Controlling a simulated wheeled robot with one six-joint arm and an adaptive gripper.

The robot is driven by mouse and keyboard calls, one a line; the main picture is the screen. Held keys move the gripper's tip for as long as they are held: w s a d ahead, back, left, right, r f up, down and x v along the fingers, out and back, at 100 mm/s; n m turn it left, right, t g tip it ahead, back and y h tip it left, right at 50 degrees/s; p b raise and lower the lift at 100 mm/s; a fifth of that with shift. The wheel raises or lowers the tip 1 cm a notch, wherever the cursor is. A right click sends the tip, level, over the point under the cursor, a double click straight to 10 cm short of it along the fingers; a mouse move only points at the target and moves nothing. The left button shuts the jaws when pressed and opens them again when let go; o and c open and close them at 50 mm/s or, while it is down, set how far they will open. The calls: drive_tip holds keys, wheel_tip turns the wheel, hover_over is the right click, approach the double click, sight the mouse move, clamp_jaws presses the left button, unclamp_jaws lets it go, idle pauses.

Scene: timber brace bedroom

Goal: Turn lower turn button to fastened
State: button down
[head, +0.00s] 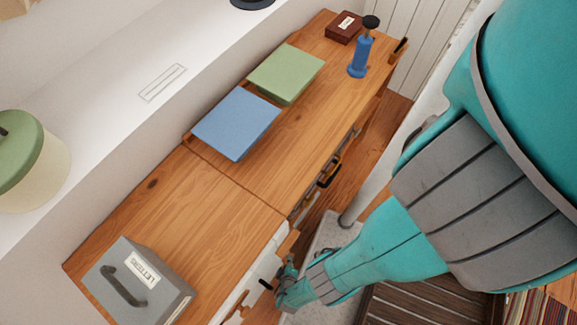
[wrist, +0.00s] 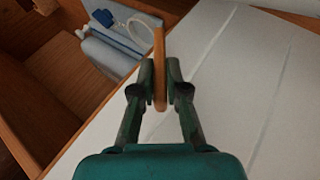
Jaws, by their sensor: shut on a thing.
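A slim wooden turn button (wrist: 159,62) stands edge-on between the fingertips in the wrist view, against a white panel (wrist: 225,75). My gripper (wrist: 160,85) is shut on it, with one dark green finger on each side. In the head view my gripper (head: 284,278) is low beside the cabinet's white front (head: 254,287), and the held button cannot be made out there. Whether it is the lower button, and its exact angle to the panel edge, cannot be told.
An open wooden compartment (wrist: 62,72) with a pale blue item (wrist: 108,52) lies left of the panel. A grey letters box (head: 165,292), a blue board (head: 236,122) and a green board (head: 286,72) are on the wooden top (head: 180,205). A wooden piece (head: 237,308) projects from the white front.

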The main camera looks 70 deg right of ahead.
drive_tip(key=shift+w+a, duration=0.1)
drive_tip(key=c, duration=1.2)
unclamp_jaws()
drive_tip(key=shift+r, duration=0.15)
drive_tip(key=shift+r, duration=4.9)
